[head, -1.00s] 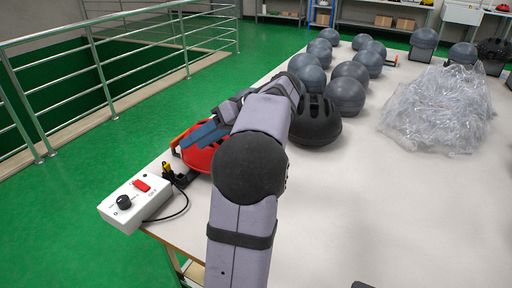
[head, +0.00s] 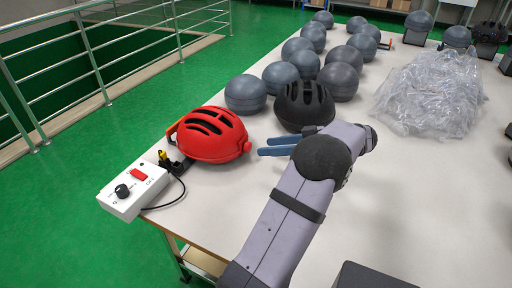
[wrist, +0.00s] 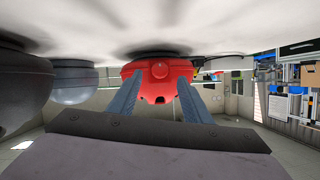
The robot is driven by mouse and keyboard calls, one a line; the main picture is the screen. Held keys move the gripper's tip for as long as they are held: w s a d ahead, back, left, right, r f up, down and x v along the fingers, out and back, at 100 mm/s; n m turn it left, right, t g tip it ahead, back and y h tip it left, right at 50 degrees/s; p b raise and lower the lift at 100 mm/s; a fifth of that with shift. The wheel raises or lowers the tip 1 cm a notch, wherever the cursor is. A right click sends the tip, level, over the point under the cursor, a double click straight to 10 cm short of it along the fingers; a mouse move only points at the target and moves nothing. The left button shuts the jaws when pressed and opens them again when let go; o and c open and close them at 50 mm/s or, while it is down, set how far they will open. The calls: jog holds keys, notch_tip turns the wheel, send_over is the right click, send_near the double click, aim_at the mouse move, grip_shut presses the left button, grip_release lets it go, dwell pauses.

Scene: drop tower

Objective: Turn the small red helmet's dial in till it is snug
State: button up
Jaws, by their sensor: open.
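The small red helmet (head: 212,135) sits on the near left part of the white table, with dark vents on top. Its red dial (head: 246,147) sticks out on the right side, facing my gripper. In the wrist view the helmet (wrist: 150,90) appears upside down, with the round dial (wrist: 160,70) near the middle. My gripper (head: 260,147) is open and empty, its two blue fingers pointing left at the dial with a small gap in the head view. In the wrist view the fingers (wrist: 159,84) lie on either side of the dial's line.
A black helmet (head: 304,106) stands close behind my gripper. Several grey balls (head: 246,93) are grouped farther back. A white control box (head: 134,192) with a cable sits at the left table edge. Crumpled clear plastic (head: 430,95) lies at the right.

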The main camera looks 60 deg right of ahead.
aim_at(251, 148)
jog(key=shift+x, duration=2.9)
jog(key=shift+c, duration=0.4)
jog(key=c, duration=1)
